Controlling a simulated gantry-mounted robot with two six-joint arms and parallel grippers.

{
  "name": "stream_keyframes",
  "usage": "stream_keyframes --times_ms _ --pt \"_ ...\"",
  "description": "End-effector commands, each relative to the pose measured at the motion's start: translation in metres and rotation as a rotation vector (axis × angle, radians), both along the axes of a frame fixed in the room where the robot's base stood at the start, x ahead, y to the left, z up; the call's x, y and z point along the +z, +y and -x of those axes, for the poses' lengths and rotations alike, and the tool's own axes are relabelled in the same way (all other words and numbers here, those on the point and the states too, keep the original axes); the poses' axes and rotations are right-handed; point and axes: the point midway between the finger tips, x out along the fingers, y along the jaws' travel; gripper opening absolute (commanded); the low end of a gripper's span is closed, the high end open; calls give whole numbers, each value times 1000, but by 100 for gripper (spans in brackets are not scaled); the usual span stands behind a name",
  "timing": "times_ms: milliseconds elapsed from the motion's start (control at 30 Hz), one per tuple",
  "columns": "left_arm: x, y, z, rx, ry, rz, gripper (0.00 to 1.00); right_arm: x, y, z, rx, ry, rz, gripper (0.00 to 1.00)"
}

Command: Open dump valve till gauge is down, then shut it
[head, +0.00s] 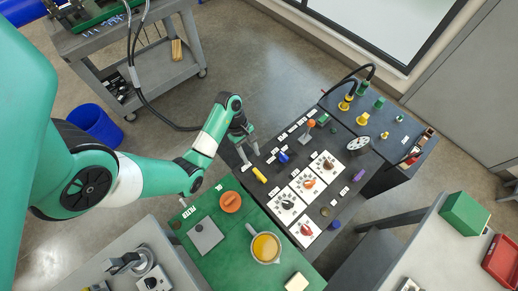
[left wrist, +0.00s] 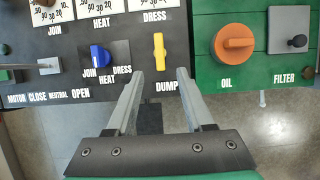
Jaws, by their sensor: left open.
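The dump valve has a yellow handle (head: 260,175) on the dark control panel. In the left wrist view the yellow handle (left wrist: 159,52) points up and down the picture, above the DUMP label. My left gripper (head: 247,160) is open and empty, close to the handle. In the left wrist view its fingertips (left wrist: 160,74) are spread to either side of the handle's line, with the handle just past them. I cannot tell their height above the panel. A round white gauge (head: 358,144) sits at the panel's far right; its needle is too small to read. My right gripper is out of view.
A blue selector knob (left wrist: 99,56) and a grey lever (left wrist: 48,66) stand beside the dump handle. An orange oil cap (left wrist: 233,43) is on the green reservoir. An orange-topped lever (head: 311,126) rises from the panel. A pitcher (head: 264,247) stands on the green top.

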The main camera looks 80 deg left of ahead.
Motion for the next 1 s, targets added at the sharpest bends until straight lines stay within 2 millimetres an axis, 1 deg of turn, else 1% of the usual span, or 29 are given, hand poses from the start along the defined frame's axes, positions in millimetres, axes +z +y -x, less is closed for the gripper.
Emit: stream_keyframes --times_ms 67,167,267,500,600,700,800,1000 --pt "1 0 0 0 -1 0 52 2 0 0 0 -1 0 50" --pt "-6 -2 -1 -1 0 2 52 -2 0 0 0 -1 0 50" --pt "-21 -8 -4 -3 0 2 52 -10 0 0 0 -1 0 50" --pt "-71 -26 -13 -3 2 3 52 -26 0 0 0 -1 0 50" --pt "-88 -32 -17 -3 0 1 52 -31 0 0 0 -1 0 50" --pt "-99 -37 -20 -2 0 1 52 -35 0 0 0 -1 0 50" --pt "-104 -39 -21 -1 -2 0 52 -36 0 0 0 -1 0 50" --pt "-105 -39 -21 0 -2 0 52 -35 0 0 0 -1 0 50"
